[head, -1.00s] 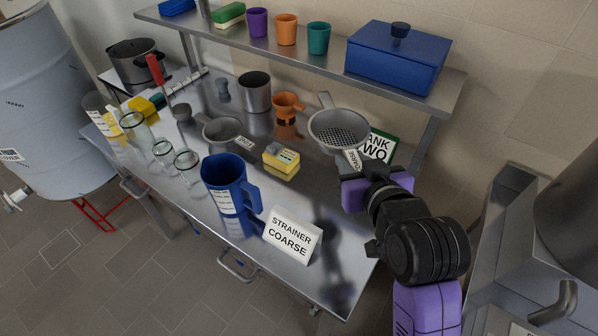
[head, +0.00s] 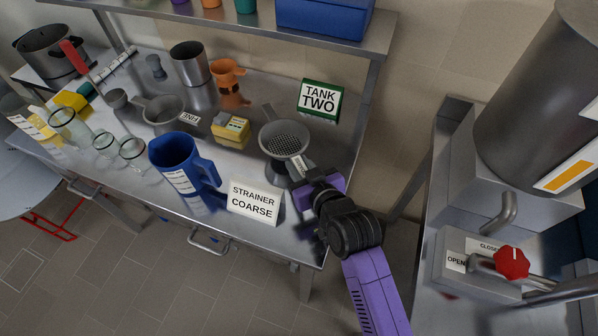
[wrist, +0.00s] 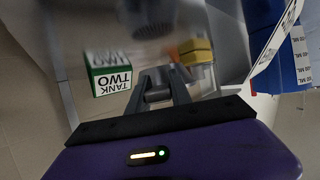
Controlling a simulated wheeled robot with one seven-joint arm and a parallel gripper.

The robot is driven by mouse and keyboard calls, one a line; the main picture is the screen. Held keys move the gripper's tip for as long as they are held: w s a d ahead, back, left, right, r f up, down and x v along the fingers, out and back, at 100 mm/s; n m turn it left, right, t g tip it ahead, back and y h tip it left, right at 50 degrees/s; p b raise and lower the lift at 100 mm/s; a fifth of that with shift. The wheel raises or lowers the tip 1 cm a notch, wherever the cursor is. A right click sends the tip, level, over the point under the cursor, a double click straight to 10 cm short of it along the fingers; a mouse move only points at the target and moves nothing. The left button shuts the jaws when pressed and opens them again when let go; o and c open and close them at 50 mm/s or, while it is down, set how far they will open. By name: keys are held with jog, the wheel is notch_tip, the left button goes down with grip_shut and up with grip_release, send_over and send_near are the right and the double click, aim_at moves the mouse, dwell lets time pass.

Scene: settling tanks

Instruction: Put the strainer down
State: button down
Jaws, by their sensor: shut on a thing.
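My gripper (head: 306,172) is shut on the handle of the grey coarse strainer (head: 284,138), whose round mesh bowl points away from my arm. The strainer is over the right part of the steel table (head: 330,165), behind the white "STRAINER COARSE" card (head: 254,203). I cannot tell whether it touches the tabletop. In the wrist view, the handle (wrist: 157,94) shows between my fingers, and the bowl beyond is blurred.
A green-framed "TANK TWO" sign (head: 320,98) stands behind the strainer. A red-knobbed valve (head: 511,262) is at right.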

jog(key=shift+f, duration=1.6)
jog(key=shift+f, duration=0.1)
jog(key=shift+f, duration=0.15)
jog(key=c, duration=1.2)
grip_release()
jog(key=shift+o, duration=0.2)
jog(key=shift+r, duration=0.2)
jog(key=b+v, duration=0.1)
jog(key=v, duration=1.1)
jog(key=shift+r, duration=0.1)
